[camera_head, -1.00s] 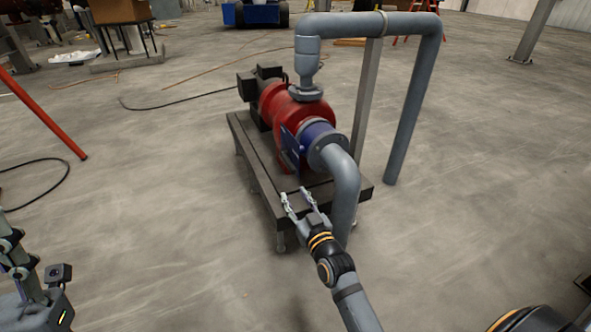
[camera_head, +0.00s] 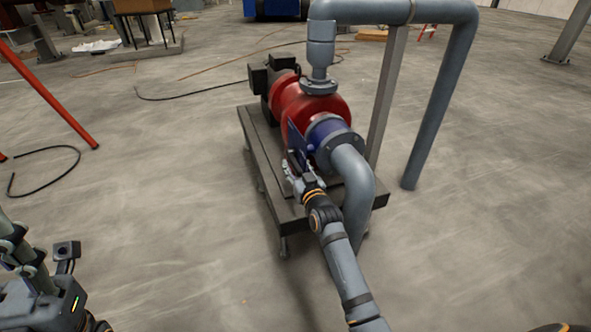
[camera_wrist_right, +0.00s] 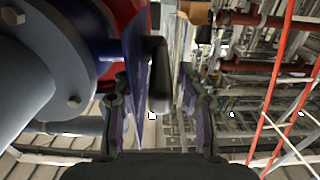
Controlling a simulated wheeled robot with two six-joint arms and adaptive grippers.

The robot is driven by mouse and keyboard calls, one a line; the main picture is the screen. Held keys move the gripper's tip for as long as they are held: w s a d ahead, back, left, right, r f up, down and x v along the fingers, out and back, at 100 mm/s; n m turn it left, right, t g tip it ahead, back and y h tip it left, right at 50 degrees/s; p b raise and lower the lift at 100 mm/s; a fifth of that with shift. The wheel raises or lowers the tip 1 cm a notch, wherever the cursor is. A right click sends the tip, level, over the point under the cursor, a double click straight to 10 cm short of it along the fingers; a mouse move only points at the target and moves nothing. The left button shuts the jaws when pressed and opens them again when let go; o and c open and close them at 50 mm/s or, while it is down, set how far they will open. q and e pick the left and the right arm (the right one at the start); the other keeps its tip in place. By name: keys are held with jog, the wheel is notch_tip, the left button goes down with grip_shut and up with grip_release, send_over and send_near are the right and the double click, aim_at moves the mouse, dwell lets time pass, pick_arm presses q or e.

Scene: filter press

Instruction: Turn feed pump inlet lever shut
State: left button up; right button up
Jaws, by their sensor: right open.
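The feed pump (camera_head: 312,103) is red, with a blue inlet section (camera_head: 327,132) joined to a grey pipe. A thin blue lever plate (camera_head: 295,138) stands on the near left side of this section. My right gripper (camera_head: 293,172) is at the lower end of the plate. In the right wrist view, my open right gripper (camera_wrist_right: 153,85) has one finger on each side of the blue plate (camera_wrist_right: 134,65) and a dark handle (camera_wrist_right: 158,75). Gaps show beside both fingers; contact cannot be made out. My left arm shows at lower left, its fingers out of sight.
The pump stands on a dark metal bench (camera_head: 252,150). A grey inlet pipe (camera_head: 357,195) bends down beside my right forearm, and a tall pipe (camera_head: 440,95) stands to the right.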

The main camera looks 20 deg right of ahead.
jog(key=shift+w, duration=0.2)
jog(key=shift+c, duration=0.4)
grip_shut()
